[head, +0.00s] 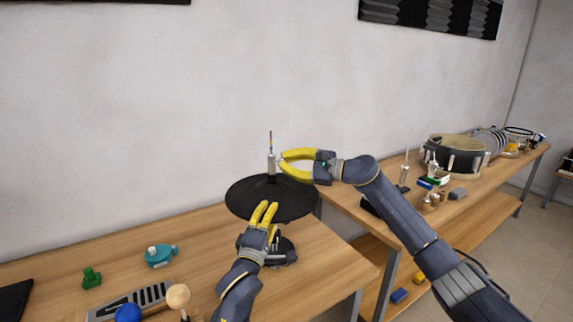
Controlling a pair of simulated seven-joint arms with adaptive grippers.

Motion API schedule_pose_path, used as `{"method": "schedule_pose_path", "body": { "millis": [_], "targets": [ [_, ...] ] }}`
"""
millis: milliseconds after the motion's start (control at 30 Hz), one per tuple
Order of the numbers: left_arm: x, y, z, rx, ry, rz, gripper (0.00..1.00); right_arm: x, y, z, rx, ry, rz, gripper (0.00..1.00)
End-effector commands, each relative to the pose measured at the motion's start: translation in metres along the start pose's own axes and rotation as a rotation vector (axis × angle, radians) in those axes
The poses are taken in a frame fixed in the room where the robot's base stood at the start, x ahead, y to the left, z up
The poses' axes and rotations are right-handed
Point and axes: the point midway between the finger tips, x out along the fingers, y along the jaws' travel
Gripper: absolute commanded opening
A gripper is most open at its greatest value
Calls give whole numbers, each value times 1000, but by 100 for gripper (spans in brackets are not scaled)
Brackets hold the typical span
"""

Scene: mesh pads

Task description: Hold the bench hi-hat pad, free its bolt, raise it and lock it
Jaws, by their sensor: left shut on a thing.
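The bench hi-hat pad (238,197) is a black disc on a stand at the bench's right end, with a thin rod rising from its middle. A silver bolt piece (271,163) sits on the rod just above the disc. My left gripper (265,208) is shut on the near edge of the pad, and its fingers hide part of that edge. My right gripper (282,161) comes in from the right at the height of the bolt piece. Its fingertips are apart and close beside the piece; I cannot tell whether they touch it.
A teal object (161,255), a green block (91,278), a grey slotted tray (135,300) and round-headed items lie at left. A second bench at right carries a drum (455,150) and small parts. A gap separates the benches. The near bench's back-left surface is clear.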

Motion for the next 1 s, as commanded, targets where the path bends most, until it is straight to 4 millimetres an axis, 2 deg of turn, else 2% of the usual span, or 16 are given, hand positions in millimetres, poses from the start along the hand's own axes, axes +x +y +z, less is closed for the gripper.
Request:
{"method": "schedule_pose_path", "body": {
  "millis": [600,633,833,1000],
  "targets": [
    [1,2,0,-2,-1,5,0,0,0,0,-688,0,0,0],
    [1,3,0,-2,-1,5,0,0,0,0,-706,0,0,7],
    [1,3,0,-2,0,6,0,0,0,0,-698,0,0,30],
    [1,3,0,-2,0,7,0,0,0,0,-696,0,0,31]
  ]
}}
